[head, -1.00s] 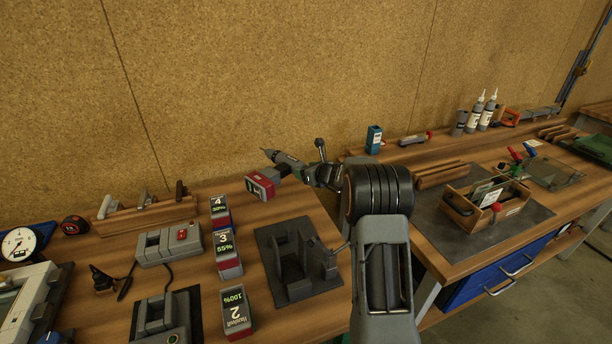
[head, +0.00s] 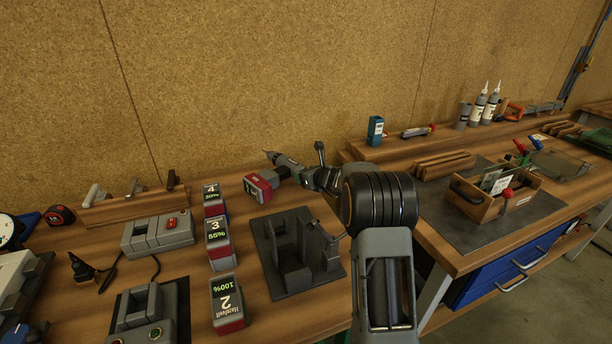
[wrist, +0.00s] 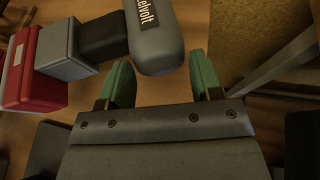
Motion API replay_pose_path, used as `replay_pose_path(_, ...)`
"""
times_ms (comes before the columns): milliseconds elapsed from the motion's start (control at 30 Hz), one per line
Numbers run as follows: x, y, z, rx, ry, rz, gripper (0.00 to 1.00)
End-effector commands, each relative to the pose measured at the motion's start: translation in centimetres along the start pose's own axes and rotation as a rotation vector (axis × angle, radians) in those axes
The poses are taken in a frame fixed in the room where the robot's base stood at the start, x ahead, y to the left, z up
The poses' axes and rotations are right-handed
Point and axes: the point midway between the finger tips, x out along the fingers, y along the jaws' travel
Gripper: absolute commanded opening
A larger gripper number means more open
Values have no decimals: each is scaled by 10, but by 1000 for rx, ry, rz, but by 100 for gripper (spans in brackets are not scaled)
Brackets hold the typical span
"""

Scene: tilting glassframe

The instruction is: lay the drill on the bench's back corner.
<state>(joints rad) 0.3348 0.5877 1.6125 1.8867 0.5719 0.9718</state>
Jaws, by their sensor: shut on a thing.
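The drill (head: 287,164) is grey with a dark handle and a red battery block. My gripper (head: 312,175) is shut on it and holds it near the left bench's (head: 190,263) back right corner, nose toward the cork wall. The arm and drill partly cover that corner. I cannot tell the gap between drill and bench top. In the wrist view, the drill's grey body (wrist: 157,36) lies at the green fingertips (wrist: 162,82), with the handle and red battery reaching left. The exact finger contact is hidden.
A dark drill stand (head: 290,262) is on the bench in front of the drill. Battery packs (head: 227,303) stand in a row to its left, beside a charger (head: 157,235). A second bench to the right holds a wooden tote (head: 492,203) and a blue box (head: 375,130).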

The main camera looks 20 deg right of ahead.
Motion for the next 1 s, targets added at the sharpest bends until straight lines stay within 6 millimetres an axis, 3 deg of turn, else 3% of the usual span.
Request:
replay_pose_path(500, 10, 0, -24, 0, -11, 0, 0)
replay_pose_path(1000, 12, 0, -27, 0, -11, 0, 0)
